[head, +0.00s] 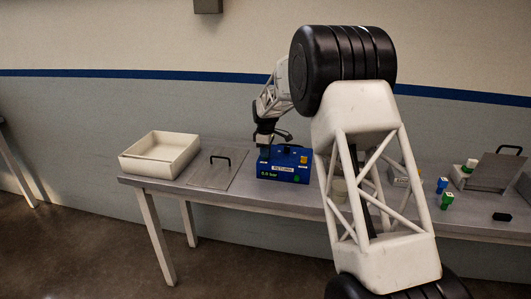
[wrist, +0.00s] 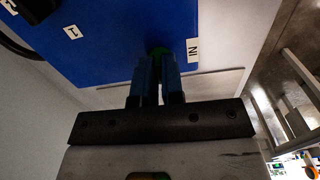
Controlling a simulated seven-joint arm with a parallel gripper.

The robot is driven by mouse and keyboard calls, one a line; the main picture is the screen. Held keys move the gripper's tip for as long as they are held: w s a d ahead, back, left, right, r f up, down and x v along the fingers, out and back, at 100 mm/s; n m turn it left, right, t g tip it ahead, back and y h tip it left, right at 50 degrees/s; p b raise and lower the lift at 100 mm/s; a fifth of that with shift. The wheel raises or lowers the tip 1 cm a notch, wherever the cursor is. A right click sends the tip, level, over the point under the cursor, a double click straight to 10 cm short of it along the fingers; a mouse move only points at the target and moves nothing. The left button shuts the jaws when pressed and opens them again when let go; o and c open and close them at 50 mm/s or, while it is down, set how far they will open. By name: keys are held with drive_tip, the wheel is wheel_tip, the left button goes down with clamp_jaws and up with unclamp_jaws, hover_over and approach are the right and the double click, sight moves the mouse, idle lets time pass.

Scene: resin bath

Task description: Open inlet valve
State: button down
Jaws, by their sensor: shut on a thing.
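A blue box (head: 284,165) with a pressure label reading about "0.0 bar" stands on the table in the head view. Its blue top (wrist: 110,35) fills much of the wrist view and carries white labels "IN" and "1". My gripper (wrist: 158,70) points at this face beside the "IN" label. In the head view my gripper (head: 265,152) is at the left part of the box. How far the knob is turned cannot be told.
A cream open tray (head: 140,165) and a flat grey lid (head: 208,180) with a black handle lie left of the box. Blue and green bottles (head: 446,200) and a grey lidded piece (head: 497,172) stand at the right. My arm hides the table's middle.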

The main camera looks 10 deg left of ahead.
drive_tip(key=m, duration=0.4)
drive_tip(key=shift+m, duration=0.3)
drive_tip(key=m, duration=0.4)
drive_tip(key=shift+m, duration=0.3)
drive_tip(key=m, duration=0.4)
drive_tip(key=shift+m, duration=2.2)
drive_tip(key=c, duration=1.2)
unclamp_jaws()
drive_tip(key=shift+c, duration=0.2)
drive_tip(key=shift+r, duration=0.1)
